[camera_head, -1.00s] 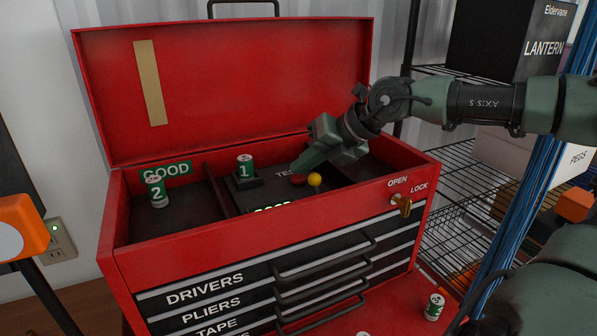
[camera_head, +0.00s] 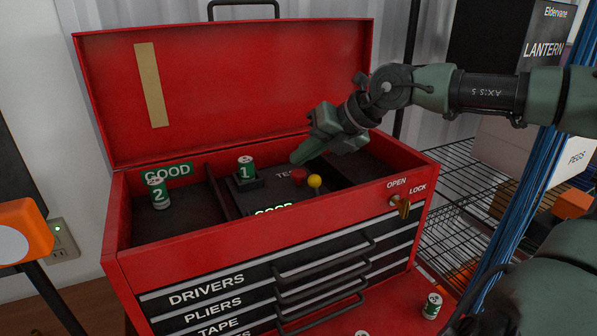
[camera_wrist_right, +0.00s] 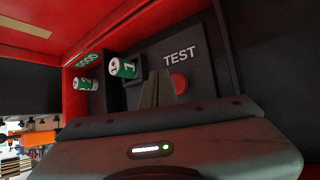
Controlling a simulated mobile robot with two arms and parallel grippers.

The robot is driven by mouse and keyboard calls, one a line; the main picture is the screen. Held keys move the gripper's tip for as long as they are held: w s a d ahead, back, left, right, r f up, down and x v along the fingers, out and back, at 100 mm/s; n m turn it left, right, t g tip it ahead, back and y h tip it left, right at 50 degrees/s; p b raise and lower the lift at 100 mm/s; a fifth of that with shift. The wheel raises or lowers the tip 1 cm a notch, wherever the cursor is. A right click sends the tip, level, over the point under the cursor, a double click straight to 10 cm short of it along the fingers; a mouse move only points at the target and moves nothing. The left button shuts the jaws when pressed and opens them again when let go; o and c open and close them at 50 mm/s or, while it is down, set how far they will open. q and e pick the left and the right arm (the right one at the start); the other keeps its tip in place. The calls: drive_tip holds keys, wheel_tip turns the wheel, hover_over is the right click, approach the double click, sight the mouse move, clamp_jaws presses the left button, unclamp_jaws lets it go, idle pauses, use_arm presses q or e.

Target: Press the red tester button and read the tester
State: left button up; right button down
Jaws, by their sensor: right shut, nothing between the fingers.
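The dark tester (camera_head: 262,195) sits in the middle compartment of the open red toolbox (camera_head: 240,245). Battery 1 (camera_head: 246,167), green and white, stands upright in its holder. The red button (camera_head: 299,175) is beside the TEST lettering and also shows in the wrist view (camera_wrist_right: 180,84). A yellow knob (camera_head: 314,181) is just right of it. The tester's display (camera_head: 272,211) is lit green and appears to read GOOD, its lower part hidden by the toolbox front. My right gripper (camera_head: 298,157) is shut and empty, its tips just above the button, apart from it. My left gripper is out of view.
Battery 2 (camera_head: 159,192) stands in the left compartment, labelled GOOD (camera_head: 166,171). Another battery (camera_head: 433,305) stands on the lower red surface at right. The raised lid (camera_head: 240,90) is behind my gripper. A latch (camera_head: 402,205) sticks out in front, and wire shelves are at right.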

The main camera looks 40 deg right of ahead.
sight(303, 174)
drive_tip(key=shift+r+p, duration=1.3)
drive_tip(key=shift+r, duration=1.15)
drive_tip(key=shift+r, duration=0.1)
